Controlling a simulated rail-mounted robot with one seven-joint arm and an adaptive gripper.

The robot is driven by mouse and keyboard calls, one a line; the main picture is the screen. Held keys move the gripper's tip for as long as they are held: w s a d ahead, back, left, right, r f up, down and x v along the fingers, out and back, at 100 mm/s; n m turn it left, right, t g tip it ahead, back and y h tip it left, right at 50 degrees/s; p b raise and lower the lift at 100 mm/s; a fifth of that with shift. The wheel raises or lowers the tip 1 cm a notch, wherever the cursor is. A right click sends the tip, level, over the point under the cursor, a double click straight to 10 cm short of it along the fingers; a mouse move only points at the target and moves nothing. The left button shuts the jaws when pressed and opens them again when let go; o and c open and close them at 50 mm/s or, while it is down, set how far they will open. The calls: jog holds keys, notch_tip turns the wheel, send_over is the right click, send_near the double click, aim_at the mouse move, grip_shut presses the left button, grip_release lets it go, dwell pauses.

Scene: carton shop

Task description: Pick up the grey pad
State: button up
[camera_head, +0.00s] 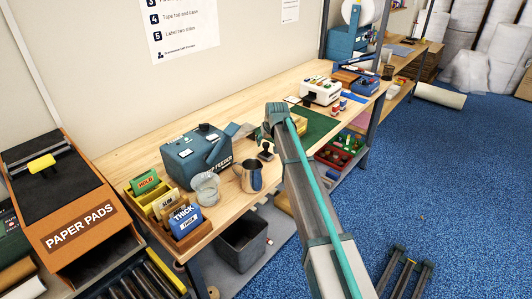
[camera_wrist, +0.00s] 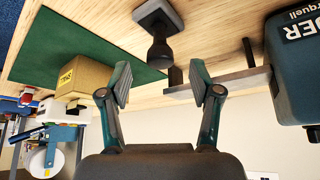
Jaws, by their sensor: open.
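I cannot single out a grey pad with certainty. A flat blue-grey piece (camera_head: 400,50) lies on the far bench and is too small to identify. In the wrist view a small grey square base with a black knob (camera_wrist: 158,18) stands on the wooden bench, just beyond my fingertips. My gripper (camera_wrist: 161,88) is open and empty, its two teal-and-grey fingers apart above the bench. In the head view my arm reaches over the bench, and the fingers cannot be made out there.
A green mat (camera_wrist: 75,40) carries a cardboard box (camera_wrist: 82,77). An orange "PAPER PADS" bin (camera_head: 82,228) is at left.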

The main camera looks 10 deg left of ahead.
aim_at(266, 144)
jog(key=shift+p+x, duration=0.95)
jog(key=shift+x, duration=1.35)
jog(key=shift+w, duration=0.1)
grip_shut()
